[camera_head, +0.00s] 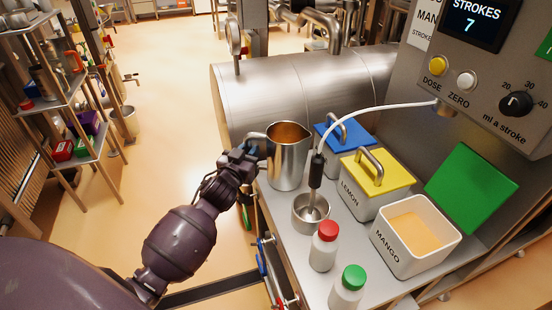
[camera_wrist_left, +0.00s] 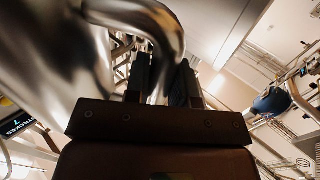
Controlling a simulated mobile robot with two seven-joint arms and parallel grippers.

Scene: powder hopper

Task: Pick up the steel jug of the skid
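The steel jug (camera_head: 288,160) stands upright at the left end of the grey worktop, with its handle (camera_head: 257,137) pointing left. Its inside looks brownish. My left gripper (camera_head: 246,152) is at the handle, to the left of the jug. In the left wrist view the curved handle (camera_wrist_left: 160,35) comes down between the two dark fingers (camera_wrist_left: 162,82), which look closed on it. The jug's blurred body (camera_wrist_left: 45,60) fills the upper left there. My right gripper is not in view.
A small steel cup (camera_head: 311,212) with a black-handled tool (camera_head: 316,170) stands close to the jug. Blue-lidded (camera_head: 354,132), yellow-lidded and open mango (camera_head: 388,255) bins are to the right. Red-capped (camera_head: 324,247) and green-capped (camera_head: 347,288) bottles are nearer. A large steel cylinder (camera_head: 290,85) lies behind.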

